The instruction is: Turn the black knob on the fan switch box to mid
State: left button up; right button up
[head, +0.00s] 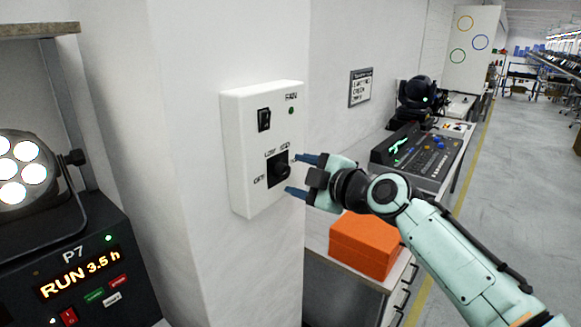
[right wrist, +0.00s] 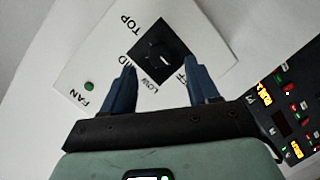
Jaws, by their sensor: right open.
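The white fan switch box (head: 238,150) is fixed to a pale wall corner. Its black knob (head: 281,170) sits on a dark square plate low on the front, with OFF, LOW and MID lettering around it. Which label the knob points at I cannot tell. My right gripper (head: 293,173) is open, its two blue fingers pointing at the knob from the right, one higher and one lower. In the right wrist view the knob (right wrist: 160,50) lies just beyond and between the open fingertips (right wrist: 160,70), seemingly not gripped. TOP lettering also shows there. My left gripper is not in view.
The box also carries a black rocker switch (head: 264,119) and a green light (head: 291,111). An orange box (head: 365,245) sits below my right arm. A mixing console (head: 425,155) stands behind. A lamp (head: 25,170) and a display unit (head: 70,265) are at left.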

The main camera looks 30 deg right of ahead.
aim_at(286, 171)
jog(key=shift+p+x, duration=0.6)
jog(key=shift+x, duration=1.3)
jog(key=c, duration=1)
jog(key=shift+c, duration=0.2)
